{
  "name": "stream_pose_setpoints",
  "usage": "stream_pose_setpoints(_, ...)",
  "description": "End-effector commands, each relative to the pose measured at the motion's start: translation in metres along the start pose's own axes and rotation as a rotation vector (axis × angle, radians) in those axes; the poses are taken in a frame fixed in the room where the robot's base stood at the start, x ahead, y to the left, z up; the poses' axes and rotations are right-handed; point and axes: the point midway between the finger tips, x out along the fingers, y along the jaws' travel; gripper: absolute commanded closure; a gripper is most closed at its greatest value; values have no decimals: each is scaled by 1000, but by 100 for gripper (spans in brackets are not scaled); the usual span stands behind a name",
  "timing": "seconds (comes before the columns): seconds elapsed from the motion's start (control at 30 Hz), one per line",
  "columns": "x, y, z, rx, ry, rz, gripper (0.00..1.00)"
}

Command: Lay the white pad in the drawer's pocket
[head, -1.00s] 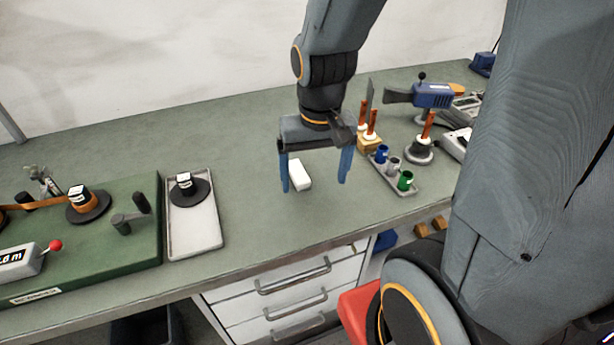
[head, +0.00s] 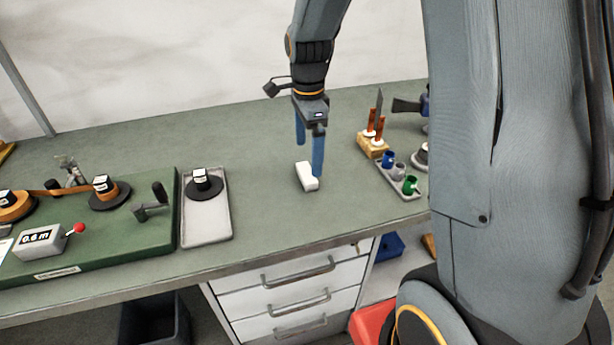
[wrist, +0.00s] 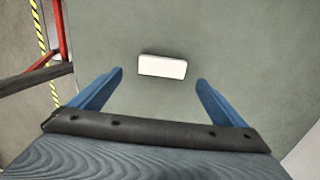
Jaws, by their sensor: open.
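The white pad (head: 307,177) is a small block lying on the green bench top, right of the grey tray. In the wrist view the pad (wrist: 162,66) lies beyond the fingertips, between their lines. In the wrist view my gripper (wrist: 160,76) shows both fingers spread wide. The white drawers (head: 290,295) under the bench look shut; no pocket can be seen.
The grey tray (head: 206,237) holds a black spool. A green winding board (head: 120,237) stands at left. A rack of small cups (head: 397,178) and a wooden block with brushes (head: 372,147) stand right of the pad. The bench between tray and rack is otherwise clear.

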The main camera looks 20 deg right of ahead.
Motion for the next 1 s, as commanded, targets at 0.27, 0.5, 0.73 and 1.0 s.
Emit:
stream_pose_setpoints(0.27, 25, -1, 0, -4, 0, 4, 4)
stream_pose_setpoints(0.5, 53, -4, -1, -2, 0, 3, 4)
stream_pose_setpoints(0.73, 62, -4, -2, -1, 0, 0, 4)
stream_pose_setpoints(1.0, 61, -4, -2, -1, 0, 0, 26)
